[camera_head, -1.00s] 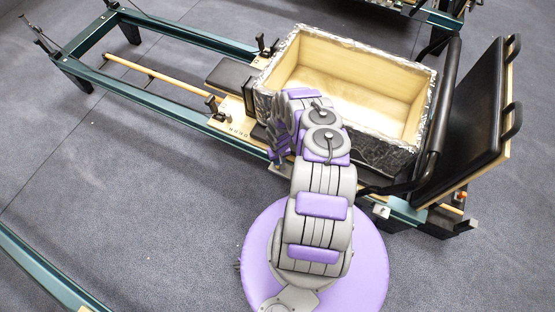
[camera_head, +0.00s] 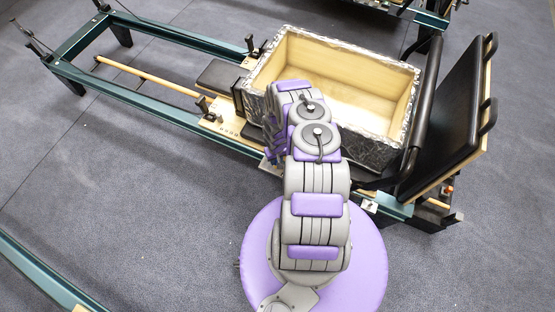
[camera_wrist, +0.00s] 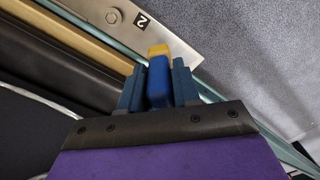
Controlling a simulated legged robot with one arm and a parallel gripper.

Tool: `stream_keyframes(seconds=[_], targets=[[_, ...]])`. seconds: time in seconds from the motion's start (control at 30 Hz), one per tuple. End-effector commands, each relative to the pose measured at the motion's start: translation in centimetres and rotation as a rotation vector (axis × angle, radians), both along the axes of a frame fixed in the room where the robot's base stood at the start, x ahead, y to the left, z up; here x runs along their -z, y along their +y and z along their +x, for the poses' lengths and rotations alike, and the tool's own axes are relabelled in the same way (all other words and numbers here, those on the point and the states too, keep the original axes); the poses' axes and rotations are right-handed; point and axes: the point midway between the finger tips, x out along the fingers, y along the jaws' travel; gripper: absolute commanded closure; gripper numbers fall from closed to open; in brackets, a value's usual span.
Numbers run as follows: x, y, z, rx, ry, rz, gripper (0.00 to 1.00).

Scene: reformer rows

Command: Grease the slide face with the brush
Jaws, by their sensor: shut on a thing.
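My gripper (camera_wrist: 157,88) is shut on the blue handle of the brush (camera_wrist: 158,82), which stands between its two dark blue fingers in the wrist view. The brush's yellow end (camera_wrist: 159,50) points away from me, over or beside a bare metal plate (camera_wrist: 155,25) with a bolt and a "2" label. I cannot tell whether the brush touches anything. A teal rail (camera_wrist: 208,95) runs diagonally beyond the plate's edge. Which surface is the slide face is not clear. In the head view my arm hides the gripper and brush, near the reformer's near side.
The teal-framed reformer (camera_head: 150,103) crosses the head view. An open, foil-edged wooden box (camera_head: 400,93) sits on it behind my arm. A black padded board (camera_head: 450,115) stands tilted at right.

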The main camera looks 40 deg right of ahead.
Motion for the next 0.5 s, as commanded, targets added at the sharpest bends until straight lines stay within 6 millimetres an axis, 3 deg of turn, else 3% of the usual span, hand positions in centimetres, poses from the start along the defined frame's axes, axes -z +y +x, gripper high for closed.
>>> stream_keyframes(seconds=[0.3, 0.5], targets=[[-3.0, 0.4, 0.2, 0.0, -0.002, 0.0, 1.0], [-3.5, 0.8, 0.1, 0.0, -0.001, -0.001, 1.0]])
